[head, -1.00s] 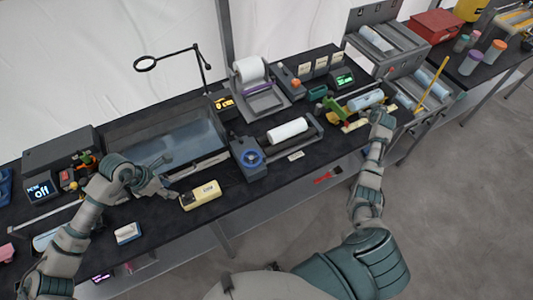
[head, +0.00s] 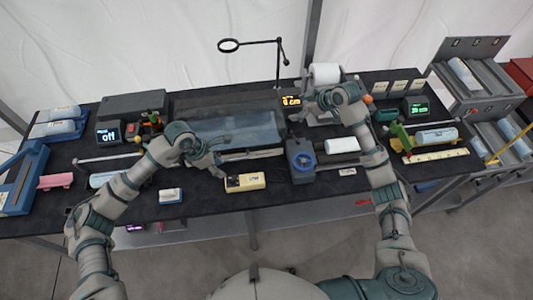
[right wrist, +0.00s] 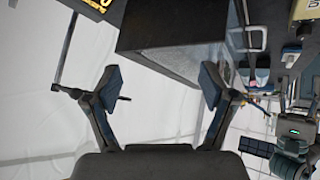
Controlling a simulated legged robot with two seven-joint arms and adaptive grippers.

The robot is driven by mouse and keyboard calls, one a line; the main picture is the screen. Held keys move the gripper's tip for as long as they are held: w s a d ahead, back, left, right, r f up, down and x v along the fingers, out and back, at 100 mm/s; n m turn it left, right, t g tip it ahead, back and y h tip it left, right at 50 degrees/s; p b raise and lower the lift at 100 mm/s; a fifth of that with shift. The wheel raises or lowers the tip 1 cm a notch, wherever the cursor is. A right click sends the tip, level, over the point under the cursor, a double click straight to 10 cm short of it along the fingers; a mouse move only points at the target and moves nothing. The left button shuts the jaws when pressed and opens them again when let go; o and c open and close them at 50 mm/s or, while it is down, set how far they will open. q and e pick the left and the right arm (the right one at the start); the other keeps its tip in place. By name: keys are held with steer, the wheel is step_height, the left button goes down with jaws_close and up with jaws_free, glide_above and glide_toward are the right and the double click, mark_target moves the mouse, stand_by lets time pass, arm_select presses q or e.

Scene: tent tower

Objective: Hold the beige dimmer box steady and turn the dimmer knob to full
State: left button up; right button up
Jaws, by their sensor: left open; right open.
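The beige dimmer box (head: 250,182) lies near the front edge of the bench in the head view, with a dark area at its left end. The dimmer knob is too small to make out clearly. My left gripper (head: 218,172) is open just left of and behind the box, apart from it as far as I can tell. My right gripper (head: 303,108) is raised over the back middle of the bench, in front of the white roll. In the right wrist view my right gripper (right wrist: 163,84) is open with nothing between its fingers.
A display reading "off" (head: 108,134) stands at the back left. A glass tank (head: 228,125) is behind the box. A blue-dialled device (head: 301,160) stands right of the box, and a small white-topped block (head: 171,196) lies to its left. A magnifier (head: 229,45) rises at the back.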

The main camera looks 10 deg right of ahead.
steer(key=s+a+f+n+g, duration=0.1)
steer(key=s+a+n+g, duration=0.2)
steer(key=s+a, duration=0.45)
steer(key=n+g+h, duration=0.1)
steer(key=n+g, duration=0.2)
steer(key=g, duration=0.1)
glide_toward(249, 179)
steer(key=shift+x, duration=0.95)
steer(key=x, duration=0.9)
steer(key=shift+a, duration=0.2)
arm_select(q)
steer(key=shift+a, duration=0.25)
arm_select(e)
steer(key=shift+d, duration=0.15)
arm_select(q)
steer(key=shift+d, duration=0.1)
